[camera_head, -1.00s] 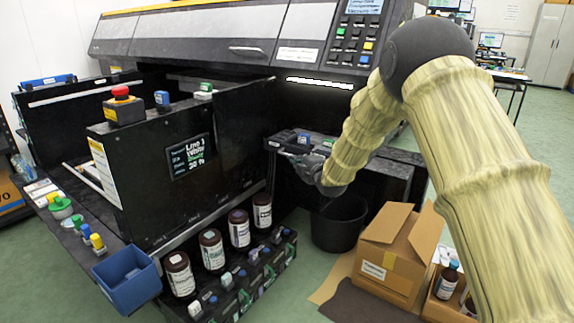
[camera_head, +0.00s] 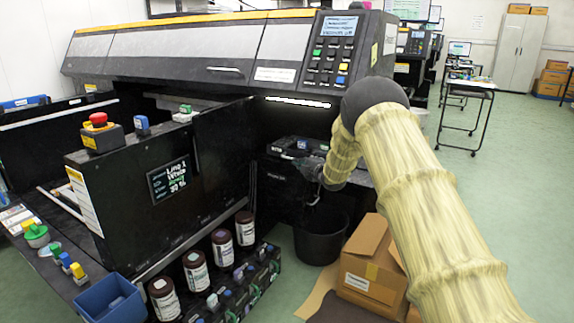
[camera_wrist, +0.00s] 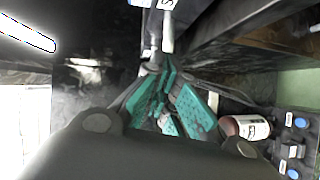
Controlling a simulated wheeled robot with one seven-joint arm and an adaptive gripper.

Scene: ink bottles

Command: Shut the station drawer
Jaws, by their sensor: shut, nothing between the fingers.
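My gripper (camera_head: 314,168) is at the dark station unit (camera_head: 280,172) under the lit strip of the machine, close to its top right side in the head view. I cannot tell whether it touches the unit. The drawer's front and how far it stands out are not clear, as the unit is black and my arm covers part of it. A small blue-topped item (camera_head: 302,143) sits on top of the unit. In the wrist view the teal finger pads (camera_wrist: 165,103) of my gripper are close together with nothing held between them.
A black bin (camera_head: 320,238) stands on the floor below my gripper. A cardboard box (camera_head: 370,265) is right of it. Dark bottles (camera_head: 222,250) line a rack at the left, with a blue tray (camera_head: 108,298) in front. Open floor lies to the right.

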